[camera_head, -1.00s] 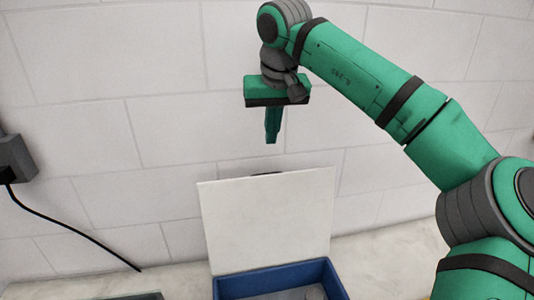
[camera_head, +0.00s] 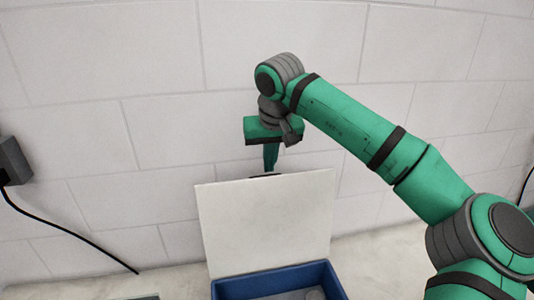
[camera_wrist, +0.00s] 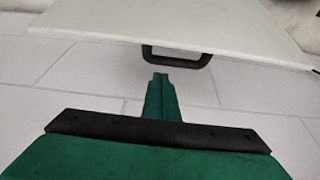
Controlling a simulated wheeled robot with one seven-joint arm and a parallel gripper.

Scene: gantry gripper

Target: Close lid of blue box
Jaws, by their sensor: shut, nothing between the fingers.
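The blue box (camera_head: 279,280) stands on the counter at the bottom of the head view, its near part cut off by the frame. Its white lid (camera_head: 265,222) stands open, nearly upright at the back of the box; it also shows in the wrist view (camera_wrist: 200,18). A dark handle (camera_wrist: 177,58) sits on the lid's edge in the wrist view. My gripper (camera_head: 270,168) points down just behind the lid's top edge. Its fingers are shut and empty. In the wrist view my fingertips (camera_wrist: 160,77) appear just below the handle; I cannot tell whether they touch it.
A tiled wall (camera_head: 100,120) rises behind the box. A dark wall unit (camera_head: 14,160) with a black cable is at the left. The pale counter (camera_head: 180,280) is clear beside the box, apart from a dark edge at the bottom left.

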